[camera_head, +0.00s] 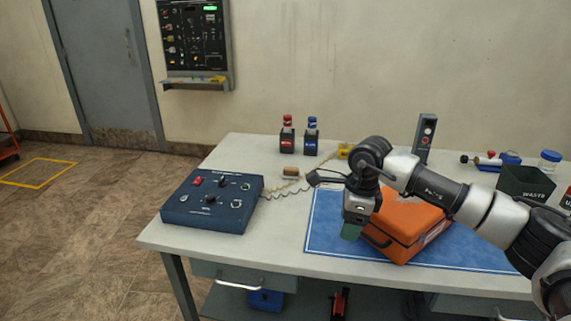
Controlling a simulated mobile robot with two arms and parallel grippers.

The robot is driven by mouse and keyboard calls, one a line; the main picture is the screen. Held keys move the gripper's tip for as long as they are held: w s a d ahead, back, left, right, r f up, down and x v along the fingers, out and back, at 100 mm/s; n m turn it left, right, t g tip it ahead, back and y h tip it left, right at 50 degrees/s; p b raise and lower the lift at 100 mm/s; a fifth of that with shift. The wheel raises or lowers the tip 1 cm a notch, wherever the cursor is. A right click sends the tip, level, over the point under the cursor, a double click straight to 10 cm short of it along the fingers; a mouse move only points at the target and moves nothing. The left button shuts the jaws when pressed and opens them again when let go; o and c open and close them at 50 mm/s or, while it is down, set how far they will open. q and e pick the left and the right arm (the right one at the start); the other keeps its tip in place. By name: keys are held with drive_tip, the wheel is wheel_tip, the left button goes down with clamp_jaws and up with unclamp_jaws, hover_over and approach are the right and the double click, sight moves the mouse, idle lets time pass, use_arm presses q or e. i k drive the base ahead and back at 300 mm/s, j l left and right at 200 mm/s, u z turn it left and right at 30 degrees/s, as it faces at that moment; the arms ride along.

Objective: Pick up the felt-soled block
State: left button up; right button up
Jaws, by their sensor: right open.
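A small brown block (291,171), likely the felt-soled block, lies on the grey table behind the blue control box; its underside is hidden. My right gripper (351,231) points down over the blue mat, in front of the left side of the orange case. It is open, and I see nothing held in it. It is to the right of the block and nearer the front edge, well apart from it. My left gripper is not in view.
The blue control box (212,201) with a coiled cable stands at the left. The orange case (408,226) sits on the blue mat (325,225). Red (287,136) and blue (311,137) bottles stand behind the block. A waste bin (526,184) is at the right.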

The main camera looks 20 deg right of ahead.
sight(289, 173)
drive_tip(key=i, duration=1.35)
